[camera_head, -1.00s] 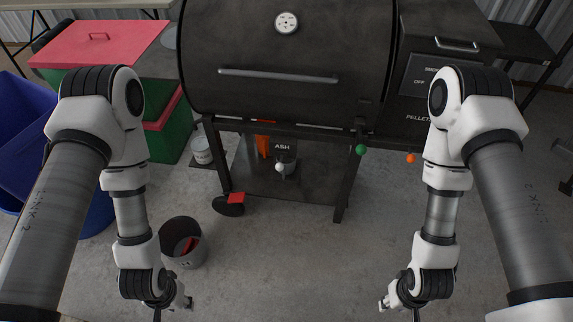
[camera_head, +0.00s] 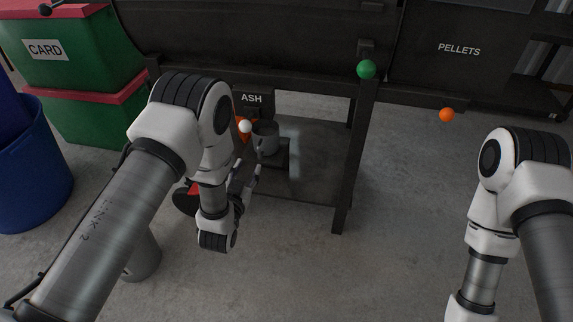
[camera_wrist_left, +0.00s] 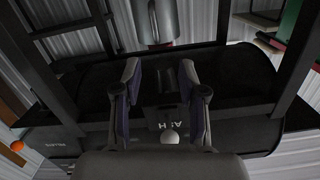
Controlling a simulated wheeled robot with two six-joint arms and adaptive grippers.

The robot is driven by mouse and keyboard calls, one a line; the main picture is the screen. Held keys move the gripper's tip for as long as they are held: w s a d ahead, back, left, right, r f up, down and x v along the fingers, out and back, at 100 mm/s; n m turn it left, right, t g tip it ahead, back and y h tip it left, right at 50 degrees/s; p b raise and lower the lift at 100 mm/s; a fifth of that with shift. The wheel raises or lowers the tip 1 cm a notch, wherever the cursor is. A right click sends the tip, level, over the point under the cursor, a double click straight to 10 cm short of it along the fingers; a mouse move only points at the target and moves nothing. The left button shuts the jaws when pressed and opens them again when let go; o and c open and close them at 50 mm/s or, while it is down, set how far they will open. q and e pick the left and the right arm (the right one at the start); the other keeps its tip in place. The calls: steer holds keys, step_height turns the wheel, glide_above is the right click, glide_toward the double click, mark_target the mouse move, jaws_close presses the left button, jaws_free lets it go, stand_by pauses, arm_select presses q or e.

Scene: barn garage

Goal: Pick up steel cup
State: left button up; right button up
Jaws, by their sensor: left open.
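The steel cup (camera_head: 265,139) is a grey metal cup. In the head view it stands upright at the grill's lower shelf, right beside the ASH box. In the left wrist view the cup (camera_wrist_left: 157,22) shows at the top centre, cut by the frame edge, beyond the fingertips. My left gripper (camera_head: 247,172) is just below and to the left of the cup in the head view. In the left wrist view my left gripper (camera_wrist_left: 160,75) is open, with nothing between its fingers. My right gripper is outside the frames.
The ASH box (camera_head: 252,101) and a white ball (camera_head: 245,127) are close to the cup. A grill leg (camera_head: 352,165) stands to the right. A green ball (camera_head: 366,69) and an orange ball (camera_head: 447,114) hang along the grill's front. The floor right of the leg is clear.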

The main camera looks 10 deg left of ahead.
mark_target(258, 149)
arm_select(q)
steer(key=shift+t, duration=0.5)
steer(key=w+b, duration=0.1)
steer(key=w, duration=0.1)
steer(key=w+b, duration=0.2)
steer(key=w, duration=0.1)
steer(key=w+b, duration=0.1)
steer(key=w, duration=0.2)
steer(key=shift+w+d+f+b, duration=0.2)
steer(key=shift+d+f+b, duration=0.15)
steer(key=shift+d+f, duration=0.05)
steer(key=shift+w, duration=0.4)
steer(key=shift+r, duration=0.2)
jaws_close()
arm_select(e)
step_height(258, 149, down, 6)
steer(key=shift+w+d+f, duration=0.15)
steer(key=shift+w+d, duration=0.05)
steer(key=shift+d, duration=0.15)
